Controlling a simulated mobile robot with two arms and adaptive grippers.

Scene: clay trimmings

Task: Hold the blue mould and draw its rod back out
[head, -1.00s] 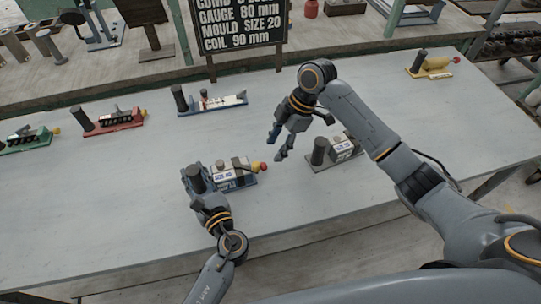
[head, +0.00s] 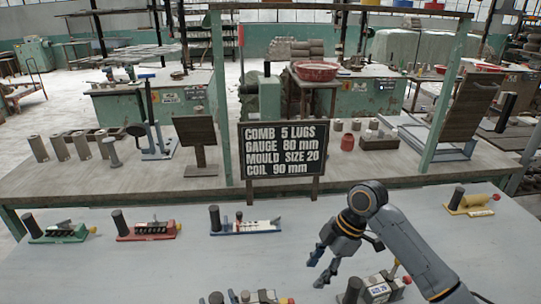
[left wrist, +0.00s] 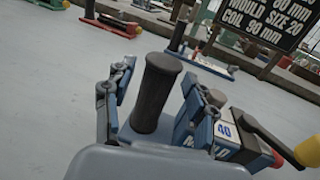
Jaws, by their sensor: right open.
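The blue mould (left wrist: 205,130) stands on the table in the left wrist view, labelled 40. A dark upright post (left wrist: 157,92) stands beside the mould. My left gripper (left wrist: 155,105) has one finger on each side of this post; whether the pads press on it is unclear. In the head view only the top of the mould (head: 262,297) shows at the bottom edge. My right gripper (head: 319,266) is open and empty above the table, right of the mould.
A grey mould with a white label (head: 378,291) stands right of my right gripper. Green (head: 58,233), red (head: 148,231), blue-and-white (head: 246,227) and yellow (head: 471,205) devices stand further back. A black sign (head: 281,150) stands behind them. The middle of the table is clear.

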